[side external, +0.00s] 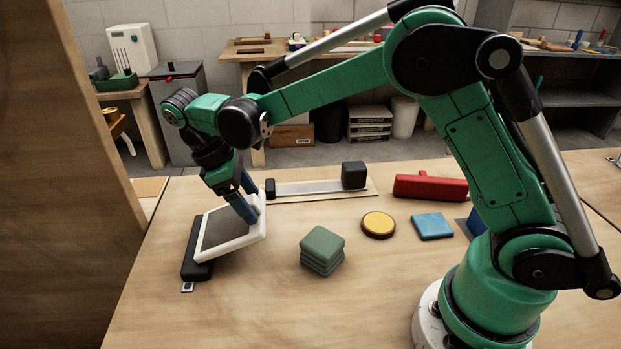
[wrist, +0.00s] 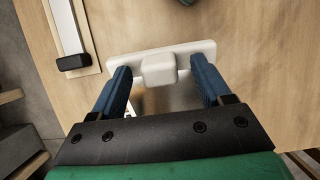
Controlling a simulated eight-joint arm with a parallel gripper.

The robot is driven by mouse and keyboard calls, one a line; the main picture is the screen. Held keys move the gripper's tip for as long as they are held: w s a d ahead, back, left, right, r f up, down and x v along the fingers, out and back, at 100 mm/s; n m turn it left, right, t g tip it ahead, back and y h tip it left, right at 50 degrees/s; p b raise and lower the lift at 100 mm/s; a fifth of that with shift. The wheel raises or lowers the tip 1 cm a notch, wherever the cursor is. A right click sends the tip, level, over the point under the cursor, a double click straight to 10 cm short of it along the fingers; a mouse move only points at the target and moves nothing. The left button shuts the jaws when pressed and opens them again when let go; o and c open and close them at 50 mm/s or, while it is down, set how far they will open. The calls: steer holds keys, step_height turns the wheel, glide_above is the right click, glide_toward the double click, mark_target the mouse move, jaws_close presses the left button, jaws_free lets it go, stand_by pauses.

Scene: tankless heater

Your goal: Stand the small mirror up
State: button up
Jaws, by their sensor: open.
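The small mirror (side external: 224,226) has a white frame and a dark grey face in the side external view. It leans at a tilt, with its left part over a long black base (side external: 195,262). My gripper (side external: 248,208) is at the mirror's upper right side, its blue fingers pointing down. In the wrist view a white frame edge with a block-like white tab (wrist: 158,68) lies between the fingertips of my gripper (wrist: 162,76). The fingers are open, one on each side of the tab, with gaps beside it. Whether they touch the frame is unclear.
A slide rail with black blocks (side external: 310,187) lies behind the mirror. A green stack of pads (side external: 322,250), a yellow disc (side external: 378,224), a blue square (side external: 432,226) and a red bar (side external: 430,187) stand to the right. A wooden panel (side external: 50,180) rises at left. The front table is clear.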

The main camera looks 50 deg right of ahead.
mark_target(237, 219)
steer(key=shift+r, duration=0.15)
steer(key=shift+v, duration=2.7)
